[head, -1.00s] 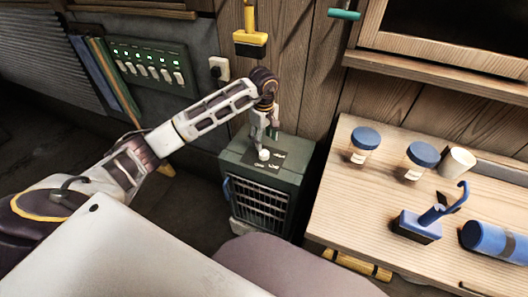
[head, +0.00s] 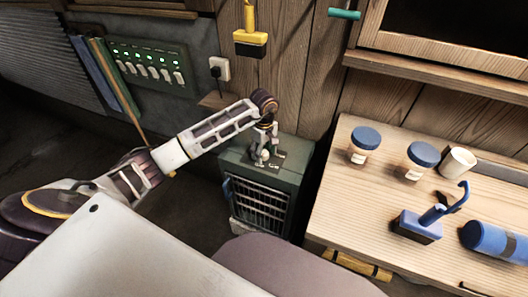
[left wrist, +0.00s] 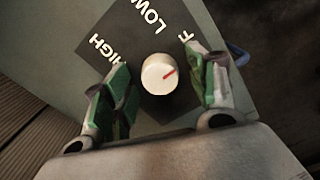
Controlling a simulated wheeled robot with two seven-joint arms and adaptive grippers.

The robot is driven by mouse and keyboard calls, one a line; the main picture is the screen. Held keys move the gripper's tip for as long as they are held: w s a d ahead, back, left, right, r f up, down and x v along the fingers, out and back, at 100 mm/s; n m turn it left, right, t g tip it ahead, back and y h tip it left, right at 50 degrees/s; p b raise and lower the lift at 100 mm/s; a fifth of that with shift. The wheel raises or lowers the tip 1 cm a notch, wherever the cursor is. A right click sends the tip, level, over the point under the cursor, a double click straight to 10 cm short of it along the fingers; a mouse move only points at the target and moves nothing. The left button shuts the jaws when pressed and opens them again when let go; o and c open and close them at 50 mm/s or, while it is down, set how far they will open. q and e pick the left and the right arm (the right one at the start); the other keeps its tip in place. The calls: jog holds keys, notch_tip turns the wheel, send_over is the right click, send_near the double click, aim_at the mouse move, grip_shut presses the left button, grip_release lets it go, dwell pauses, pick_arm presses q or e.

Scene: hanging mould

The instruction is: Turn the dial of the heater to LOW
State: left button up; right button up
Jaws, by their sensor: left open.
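The heater (head: 262,203) is a dark green box with a front grille, standing on the floor against the wall. In the left wrist view the plate reads HIGH (left wrist: 97,52) at left and LOW (left wrist: 146,14) at top; another label at right is mostly hidden by a finger. My right gripper is out of view.
A wooden workbench (head: 335,190) right of the heater carries blue-lidded jars (head: 421,158), a cup (head: 457,162) and blue tools. A yellow brush (head: 249,40) hangs above. A wall switch panel (head: 148,66) and socket (head: 219,69) are behind my left arm.

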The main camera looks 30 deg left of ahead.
pick_arm(q)
jog(key=c, duration=1.1)
jog(key=shift+o, duration=0.2)
jog(key=shift+n, duration=0.6)
jog(key=n, duration=0.5)
jog(key=shift+n, duration=0.3)
jog(key=n, duration=0.3)
jog(key=shift+n, duration=0.9)
